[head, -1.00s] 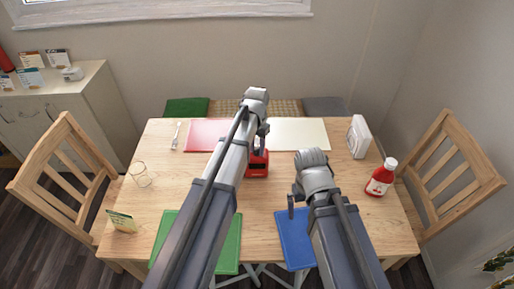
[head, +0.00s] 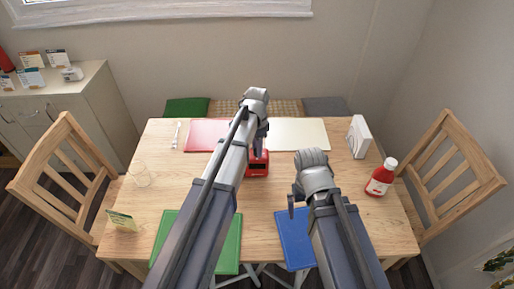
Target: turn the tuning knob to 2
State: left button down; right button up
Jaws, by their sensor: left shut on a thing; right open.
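A small red radio-like box (head: 258,168) with a dark front panel stands on the wooden table near its middle. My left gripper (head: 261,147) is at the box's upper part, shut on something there. The tuning knob itself is hidden behind my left gripper and arm, so its setting cannot be read. My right gripper (head: 291,205) is open and empty, above the table near the blue mat, apart from the red box.
On the table (head: 164,170) are a red mat (head: 200,135), cream mat (head: 300,134), green mat (head: 230,250), blue mat (head: 294,240), clear glass (head: 140,175), small card (head: 122,221), white box (head: 359,137) and red bottle (head: 381,178). Wooden chairs stand at both sides.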

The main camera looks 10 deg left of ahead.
dwell(0.5)
pick_arm(q)
jog(key=c, duration=0.5)
grip_release()
jog(key=shift+c, duration=0.2)
jog(key=shift+r, duration=0.15)
notch_tip(320, 180, up, 8)
jog(key=p, duration=0.8)
jog(key=shift+f, duration=0.2)
